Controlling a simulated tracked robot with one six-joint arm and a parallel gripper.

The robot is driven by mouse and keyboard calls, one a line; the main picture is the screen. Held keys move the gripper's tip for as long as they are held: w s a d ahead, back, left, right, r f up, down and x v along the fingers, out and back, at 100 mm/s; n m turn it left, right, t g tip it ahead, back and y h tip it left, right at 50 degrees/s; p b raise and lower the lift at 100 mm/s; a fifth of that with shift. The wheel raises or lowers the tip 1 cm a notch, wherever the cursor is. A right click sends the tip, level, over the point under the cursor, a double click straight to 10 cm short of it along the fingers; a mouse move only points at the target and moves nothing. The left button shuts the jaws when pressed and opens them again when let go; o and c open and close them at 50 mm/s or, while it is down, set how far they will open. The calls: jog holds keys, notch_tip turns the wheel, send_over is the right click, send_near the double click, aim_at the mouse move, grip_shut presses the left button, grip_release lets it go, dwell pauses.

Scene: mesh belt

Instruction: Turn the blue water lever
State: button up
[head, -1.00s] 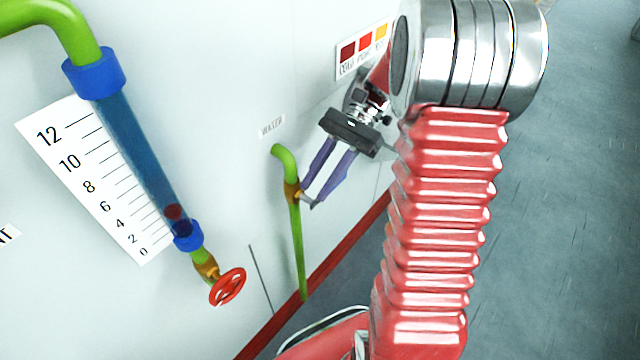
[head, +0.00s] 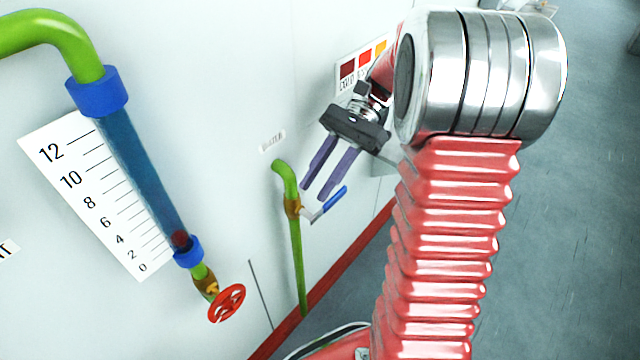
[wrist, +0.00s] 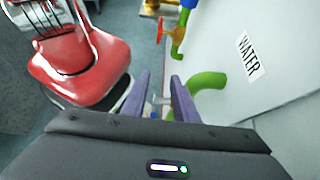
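The blue water lever (head: 330,204) sits on a brass valve (head: 292,208) on the thin green pipe (head: 297,260). It points to the upper right, away from the pipe. My gripper (head: 315,192) is open, with its two purple fingers apart and just above the lever in the head view. Nothing is held. In the wrist view my gripper (wrist: 160,80) shows a silvery valve part and a small bit of the blue lever (wrist: 154,115) low between the fingers. Most of the lever is hidden there. Whether a finger touches it cannot be told.
A WATER label (head: 272,141) is on the white wall above the pipe. To the left are a blue gauge tube (head: 140,170), its number scale (head: 85,180) and a red handwheel (head: 227,302). A colour-square sign (head: 362,65) is behind my wrist. Grey floor lies open at right.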

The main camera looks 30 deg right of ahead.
jog(key=shift+r, duration=2.75)
jog(key=shift+c, duration=0.3)
jog(key=shift+s+a, duration=0.1)
jog(key=shift+a, duration=0.05)
jog(key=shift+c, duration=1.4)
jog(key=shift+s+a+f+n+h, duration=0.1)
jog(key=shift+s+a+n+h, duration=0.25)
jog(key=shift+a+h, duration=0.15)
jog(key=c, duration=0.3)
jog(key=s+a+n+h, duration=0.1)
jog(key=s+a+f+n+t+h, duration=0.1)
jog(key=s+h, duration=0.1)
jog(key=s+a+n+t+h, duration=0.1)
jog(key=a+n, duration=0.1)
jog(key=shift+s+f+h, duration=0.15)
jog(key=shift+f+h, duration=0.15)
grip_shut()
jog(key=s+n+t+h, duration=0.1)
jog(key=n+t, duration=0.1)
jog(key=n, duration=0.1)
jog(key=s+a+f+n+t+h, duration=0.1)
jog(key=n+t+h, duration=0.1)
jog(key=t, duration=0.1)
jog(key=s+n+t+h, duration=0.1)
jog(key=s+n+t, duration=0.1)
jog(key=n, duration=0.1)
jog(key=shift+a+f+n+t+h, duration=0.15)
jog(key=shift+a+n+t+h, duration=0.05)
jog(key=shift+n+t+h, duration=0.2)
jog(key=shift+a, duration=0.1)
